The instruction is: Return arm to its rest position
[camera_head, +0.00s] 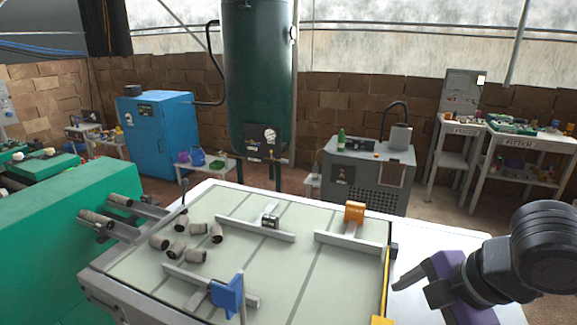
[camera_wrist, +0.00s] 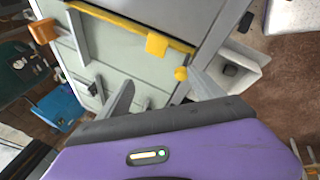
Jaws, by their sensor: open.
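My gripper (camera_head: 412,285) is at the right in the head view, past the right edge of the table (camera_head: 300,272), above a white surface (camera_head: 425,255). Its fingers are apart with nothing between them. In the wrist view my gripper (camera_wrist: 157,100) shows two grey fingers spread wide in front of the purple body. The table's yellow-edged side (camera_wrist: 130,20) and a yellow block (camera_wrist: 157,44) show beyond the fingers.
Several grey-brown paper plugs (camera_head: 177,248) lie on the table's left part, others on rails (camera_head: 120,200) at the green machine (camera_head: 60,240). Grey bars with a blue bracket (camera_head: 228,295) and an orange block (camera_head: 354,212) stand on the table.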

